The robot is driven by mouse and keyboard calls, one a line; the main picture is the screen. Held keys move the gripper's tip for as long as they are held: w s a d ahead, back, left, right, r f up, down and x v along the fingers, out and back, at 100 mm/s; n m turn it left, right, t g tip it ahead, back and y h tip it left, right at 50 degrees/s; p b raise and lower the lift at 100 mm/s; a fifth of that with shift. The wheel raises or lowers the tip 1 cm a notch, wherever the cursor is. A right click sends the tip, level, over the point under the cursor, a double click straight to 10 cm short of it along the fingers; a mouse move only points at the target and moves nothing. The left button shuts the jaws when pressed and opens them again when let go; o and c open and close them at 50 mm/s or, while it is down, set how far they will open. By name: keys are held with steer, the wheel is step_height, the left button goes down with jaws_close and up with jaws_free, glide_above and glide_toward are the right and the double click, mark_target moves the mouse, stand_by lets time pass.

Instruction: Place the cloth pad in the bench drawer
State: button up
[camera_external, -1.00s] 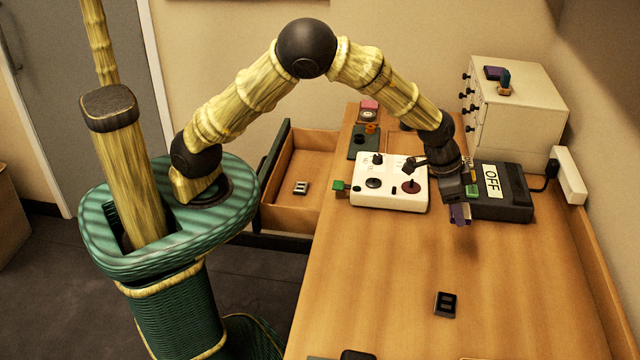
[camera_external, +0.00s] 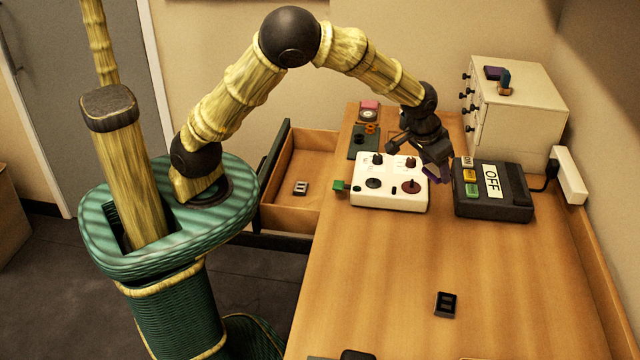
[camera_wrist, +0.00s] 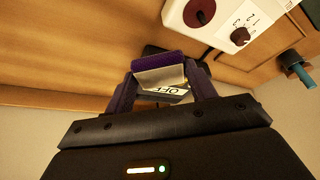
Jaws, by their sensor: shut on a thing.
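My gripper (camera_external: 438,176) is shut on a small purple cloth pad (camera_wrist: 158,61), which sits between the fingertips in the wrist view. In the external view only a bit of purple shows at the fingertips, above the table by the right side of the white control box (camera_external: 415,170). The pad's underside or edge looks pale in the wrist view. The bench drawer (camera_external: 290,217) stands pulled open at the left side of the bench, away from my gripper. A small dark item with light slots (camera_external: 300,188) lies inside it.
A black box marked OFF (camera_external: 510,208) with coloured buttons stands right of the gripper. A white drawer cabinet (camera_external: 520,115) is behind it. A small black block (camera_external: 446,305) lies on the front bench top, which is mostly clear.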

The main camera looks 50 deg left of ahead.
steer(key=a+n+g+y, duration=0.1)
steer(key=a+n+y, duration=0.2)
steer(key=a+n, duration=0.7)
steer(key=n+g+h, duration=0.4)
steer(key=n+g, duration=0.4)
steer(key=n, duration=2.4)
glide_above(296, 202)
steer(key=s+d, duration=0.2)
steer(key=d, duration=0.1)
step_height(296, 202, down, 20)
steer(key=shift+d, duration=0.2)
steer(key=shift+s, duration=0.1)
step_height(296, 202, down, 6)
steer(key=shift+f, duration=0.1)
steer(key=shift+f, duration=1.8)
